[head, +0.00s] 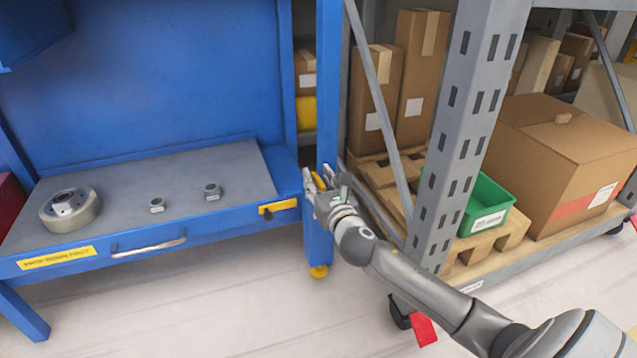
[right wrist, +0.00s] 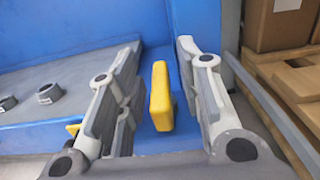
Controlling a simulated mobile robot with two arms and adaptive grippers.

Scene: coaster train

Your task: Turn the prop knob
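The prop knob, a yellow upright bar (right wrist: 160,97), stands on the blue workbench frame in the right wrist view. In the head view a bit of yellow (head: 318,180) shows behind my right gripper. My right gripper (head: 321,181) is at the bench's right end. In the right wrist view its two grey fingers (right wrist: 158,65) are spread open on either side of the yellow knob, with a visible gap on both sides. Neither finger appears to touch it. My left gripper is not in view.
The blue workbench (head: 150,262) carries a round grey part (head: 70,209) and two small grey pieces. A yellow piece with a black knob (head: 278,207) is on its front edge. A grey rack post (head: 465,130), cardboard boxes and a green bin (head: 486,204) stand right.

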